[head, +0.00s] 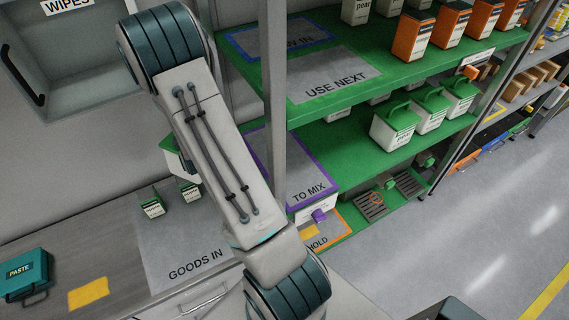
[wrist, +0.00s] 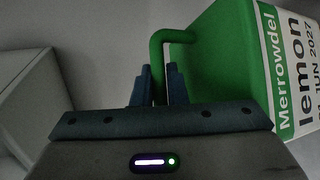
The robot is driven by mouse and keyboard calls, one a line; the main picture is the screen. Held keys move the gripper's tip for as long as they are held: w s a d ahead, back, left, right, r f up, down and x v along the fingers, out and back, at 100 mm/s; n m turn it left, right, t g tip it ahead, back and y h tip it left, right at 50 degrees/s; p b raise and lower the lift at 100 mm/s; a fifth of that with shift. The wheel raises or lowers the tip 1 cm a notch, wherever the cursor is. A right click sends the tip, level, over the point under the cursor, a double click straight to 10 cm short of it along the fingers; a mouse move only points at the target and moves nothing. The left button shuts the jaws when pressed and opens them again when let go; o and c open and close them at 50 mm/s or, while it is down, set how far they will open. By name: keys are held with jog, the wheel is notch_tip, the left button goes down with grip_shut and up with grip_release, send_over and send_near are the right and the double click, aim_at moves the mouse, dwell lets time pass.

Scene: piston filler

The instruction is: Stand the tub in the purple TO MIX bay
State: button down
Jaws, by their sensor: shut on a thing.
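The tub (wrist: 215,85) has a green lid and a white label reading Merrowdel lemon. In the wrist view my gripper (wrist: 158,88) is shut on its green handle (wrist: 160,50). The tub looks tipped on its side in that view. In the head view a green and white edge of what looks like this tub (head: 174,157) shows left of my arm, above the grey counter; my arm hides the rest and the gripper. The purple-edged TO MIX bay (head: 305,190) is on the green rack, right of my arm. My arm covers its left part, and its visible surface is bare.
Two small tubs (head: 152,207) stand on the GOODS IN mat (head: 185,265). A grey post (head: 272,110) rises beside the TO MIX bay, and the USE NEXT shelf (head: 335,85) is above it. Green-lidded tubs (head: 396,128) stand further right. A teal PASTE case (head: 25,272) sits far left.

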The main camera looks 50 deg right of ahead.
jog(key=s+d+r+m+g+h+b, duration=0.1)
jog(key=s+d+m+g+h+b, duration=0.15)
jog(key=d, duration=0.65)
jog(key=s+d+r+m+g+h+b, duration=0.1)
jog(key=s+d+m+h+b, duration=0.2)
jog(key=d, duration=0.5)
jog(key=s+d+r+m+g+h+b, duration=0.1)
jog(key=s+d+g+h+b, duration=0.2)
jog(key=d, duration=0.6)
notch_tip(320, 180, down, 9)
jog(key=b, duration=0.1)
jog(key=shift+s+a+f+y+b, duration=0.15)
jog(key=shift+s+y+b, duration=0.05)
jog(key=shift+y+b, duration=0.15)
jog(key=shift+f+t, duration=0.1)
jog(key=shift+t, duration=0.15)
jog(key=c, duration=1.7)
grip_release()
jog(key=shift+f, duration=0.2)
jog(key=shift+c, duration=0.2)
jog(key=shift+o, duration=1.4)
jog(key=shift+a, duration=0.1)
